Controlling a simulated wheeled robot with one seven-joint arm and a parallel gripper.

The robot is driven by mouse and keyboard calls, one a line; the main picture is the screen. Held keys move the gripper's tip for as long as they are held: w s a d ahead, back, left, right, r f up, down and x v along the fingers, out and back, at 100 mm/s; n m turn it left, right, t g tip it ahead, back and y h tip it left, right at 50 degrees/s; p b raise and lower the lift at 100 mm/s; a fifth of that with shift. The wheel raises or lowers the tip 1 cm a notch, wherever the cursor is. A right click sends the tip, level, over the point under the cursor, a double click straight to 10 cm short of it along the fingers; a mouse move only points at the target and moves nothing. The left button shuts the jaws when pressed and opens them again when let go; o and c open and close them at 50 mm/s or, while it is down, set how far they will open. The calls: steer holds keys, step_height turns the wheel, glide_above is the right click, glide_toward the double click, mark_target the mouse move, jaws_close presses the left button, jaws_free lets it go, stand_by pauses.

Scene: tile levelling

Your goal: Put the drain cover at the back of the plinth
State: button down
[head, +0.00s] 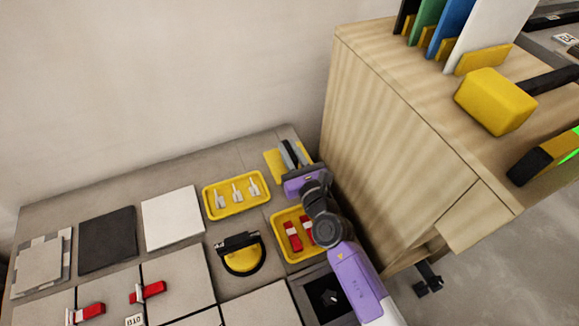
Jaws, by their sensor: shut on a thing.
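My gripper (292,155) is at the far right corner of the low grey tiled plinth (150,183), close to the wooden cabinet. It is shut on a thin grey piece (301,152), which appears to be the drain cover held on edge. The fingers and wrist hide much of it, and I cannot tell whether it touches the surface. A flat yellow piece (272,164) lies beside the gripper on the left. A dark square recess (322,297) is in the plinth near the front, partly beside my arm.
Yellow trays hold white pieces (236,210) and red clips (275,228). A yellow-and-black suction handle (241,256), a white tile (172,217) and a dark tile (107,240) lie left. The wooden cabinet (370,130) rises close on the right.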

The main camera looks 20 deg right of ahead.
steer(key=shift+f+b, duration=2.1)
steer(key=shift+f, duration=0.15)
